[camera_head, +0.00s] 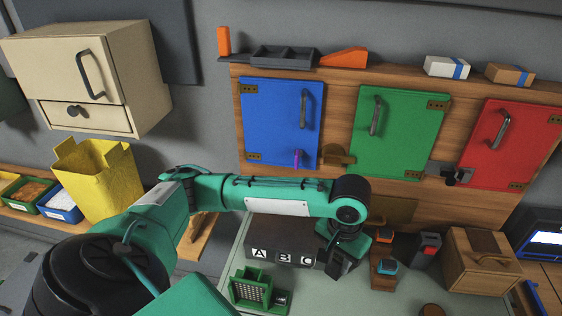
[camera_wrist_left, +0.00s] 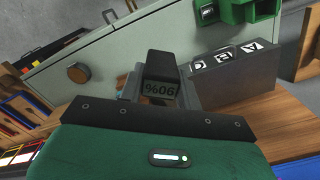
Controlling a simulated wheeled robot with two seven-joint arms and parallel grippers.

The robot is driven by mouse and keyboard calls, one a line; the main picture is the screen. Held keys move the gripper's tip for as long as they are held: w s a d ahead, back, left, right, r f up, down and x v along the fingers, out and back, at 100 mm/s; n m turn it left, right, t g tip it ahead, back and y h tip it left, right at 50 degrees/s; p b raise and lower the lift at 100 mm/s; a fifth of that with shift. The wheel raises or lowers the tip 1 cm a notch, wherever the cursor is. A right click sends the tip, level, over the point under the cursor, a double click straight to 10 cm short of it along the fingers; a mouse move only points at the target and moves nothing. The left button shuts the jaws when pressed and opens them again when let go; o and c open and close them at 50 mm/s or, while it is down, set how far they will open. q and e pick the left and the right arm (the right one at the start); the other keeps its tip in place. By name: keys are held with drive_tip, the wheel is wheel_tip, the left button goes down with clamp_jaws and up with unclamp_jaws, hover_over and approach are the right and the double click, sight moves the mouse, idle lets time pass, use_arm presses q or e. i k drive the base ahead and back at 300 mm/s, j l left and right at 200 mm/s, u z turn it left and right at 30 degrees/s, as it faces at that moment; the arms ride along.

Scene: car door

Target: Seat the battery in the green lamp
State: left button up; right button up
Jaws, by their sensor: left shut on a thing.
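The green lamp (camera_head: 246,288), with a pale grid front, sits at the left front of the pale green bench top. Part of it shows at the top right of the left wrist view (camera_wrist_left: 240,10). My left gripper (camera_head: 338,262) is right of the lamp and apart from it, pointing down over the bench. It is shut on a dark block marked 90% (camera_wrist_left: 160,88), which looks like the battery. In the head view my gripper and arm partly hide the block. My right gripper is out of view.
A dark case lettered A, B, C (camera_head: 272,238) lies behind the lamp. Small blocks with blue and orange tops (camera_head: 384,268), a red-and-black item (camera_head: 429,246) and a wooden box (camera_head: 482,262) stand to the right. Blue, green and red doors line the back panel.

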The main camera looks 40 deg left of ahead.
sight(261, 289)
drive_tip(key=j+u, duration=0.15)
drive_tip(key=u, duration=1.45)
drive_tip(key=i+l+z, duration=0.15)
drive_tip(key=z, duration=0.3)
drive_tip(key=i, duration=0.1)
